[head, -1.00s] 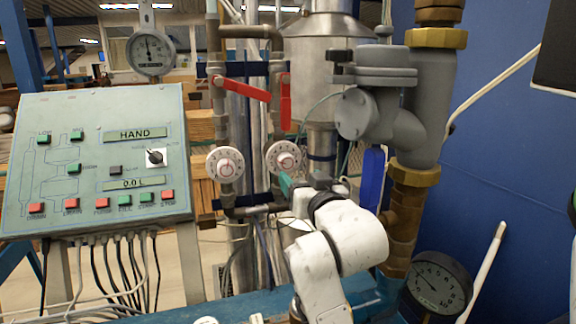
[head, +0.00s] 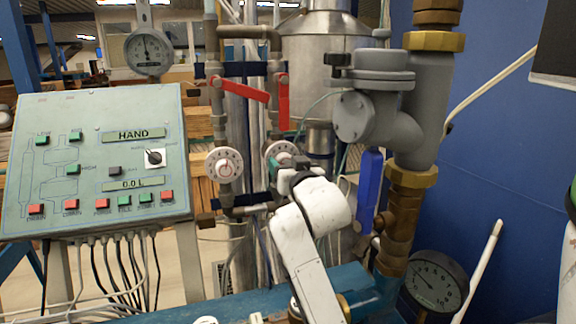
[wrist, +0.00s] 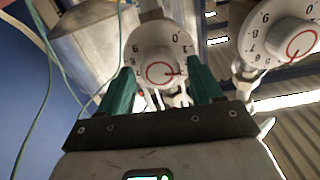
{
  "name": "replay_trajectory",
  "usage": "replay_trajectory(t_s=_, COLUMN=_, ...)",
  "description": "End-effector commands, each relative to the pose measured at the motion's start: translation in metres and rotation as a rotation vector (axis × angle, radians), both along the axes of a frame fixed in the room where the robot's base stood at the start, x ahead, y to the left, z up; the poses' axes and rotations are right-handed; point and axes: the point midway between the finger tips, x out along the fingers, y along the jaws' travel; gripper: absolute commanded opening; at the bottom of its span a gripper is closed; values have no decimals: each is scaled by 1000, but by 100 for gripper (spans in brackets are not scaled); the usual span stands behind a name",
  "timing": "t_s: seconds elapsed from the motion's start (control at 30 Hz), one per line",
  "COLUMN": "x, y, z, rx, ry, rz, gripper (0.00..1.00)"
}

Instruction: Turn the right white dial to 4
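The right white dial (head: 278,150) is on a pipe at the centre of the head view, its lower right part hidden by my gripper. It also shows in the wrist view (wrist: 160,45), upside down, with black digits and a red ring mark at its middle; I cannot tell its setting. My gripper (head: 286,163) is in front of this dial. In the wrist view its two green fingers (wrist: 160,75) are apart, one on each side of the dial's lower part. I cannot tell whether they touch it. The left white dial (head: 224,164) is clear of the gripper.
Two red lever handles (head: 246,90) hang above the dials. A blue valve handle (head: 369,190) and brown-grey pipework stand right of my arm. A control panel (head: 90,215) fills the left. A black gauge (head: 437,284) is at lower right.

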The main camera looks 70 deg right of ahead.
Motion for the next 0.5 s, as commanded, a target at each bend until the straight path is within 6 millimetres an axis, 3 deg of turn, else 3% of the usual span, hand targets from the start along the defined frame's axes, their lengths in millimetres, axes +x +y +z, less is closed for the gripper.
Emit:
replay_trajectory(t_s=0.07, x=0, y=0, z=0, rx=0, ry=0, rz=0, gripper=57)
replay_trajectory(t_s=0.5, x=0, y=0, z=0, rx=0, ry=0, rz=-1, gripper=15)
